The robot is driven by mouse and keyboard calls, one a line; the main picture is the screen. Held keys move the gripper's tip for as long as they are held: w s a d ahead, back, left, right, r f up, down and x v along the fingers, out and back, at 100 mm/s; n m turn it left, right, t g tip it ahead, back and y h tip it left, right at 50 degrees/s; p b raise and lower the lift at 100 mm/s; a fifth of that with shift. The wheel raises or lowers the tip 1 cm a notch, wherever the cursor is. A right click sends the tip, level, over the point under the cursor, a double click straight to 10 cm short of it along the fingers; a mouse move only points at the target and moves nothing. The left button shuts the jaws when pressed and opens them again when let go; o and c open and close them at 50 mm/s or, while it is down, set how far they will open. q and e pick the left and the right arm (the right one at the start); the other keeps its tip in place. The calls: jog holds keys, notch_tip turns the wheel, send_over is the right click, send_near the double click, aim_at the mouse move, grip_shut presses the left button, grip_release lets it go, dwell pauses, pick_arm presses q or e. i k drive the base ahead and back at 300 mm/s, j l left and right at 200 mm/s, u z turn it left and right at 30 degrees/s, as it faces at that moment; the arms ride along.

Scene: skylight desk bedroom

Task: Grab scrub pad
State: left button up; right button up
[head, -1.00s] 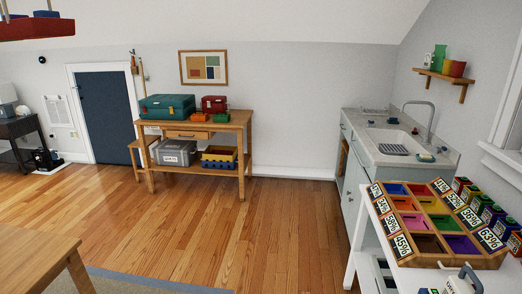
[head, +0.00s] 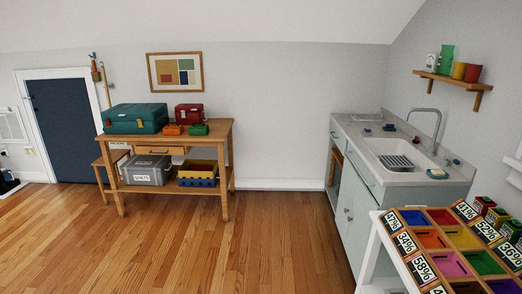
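A small flat pad with a green-blue top and a pale edge (head: 437,174) lies on the front right corner of the sink counter (head: 405,178). It looks like a scrub pad, but it is too small to be sure. A small dark blue item (head: 389,127) sits on the counter behind the basin; I cannot tell what it is. The white sink basin (head: 393,150) with a dark rack is between them. Neither of my grippers is in view.
A white table with a wooden tray of coloured compartments (head: 432,241) stands at the front right, before the counter. A wooden workbench (head: 215,136) with toolboxes stands against the back wall. The wooden floor (head: 265,235) between them is clear.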

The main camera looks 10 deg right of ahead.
aim_at(388, 127)
jog(key=i+z, duration=0.4)
jog(key=i, duration=1.45)
jog(key=i+z, duration=0.1)
jog(key=i, duration=0.45)
jog(key=i+j+z, duration=0.1)
jog(key=i, duration=0.45)
jog(key=i+j+z, duration=0.1)
jog(key=i, duration=0.4)
jog(key=i+j+z, duration=0.1)
jog(key=i, duration=0.45)
jog(key=i+j+z, duration=0.1)
jog(key=i, duration=0.45)
jog(key=i+z, duration=0.4)
jog(key=i, duration=0.4)
jog(key=i+j+z, duration=0.2)
jog(key=i+z, duration=0.2)
jog(key=i, duration=0.45)
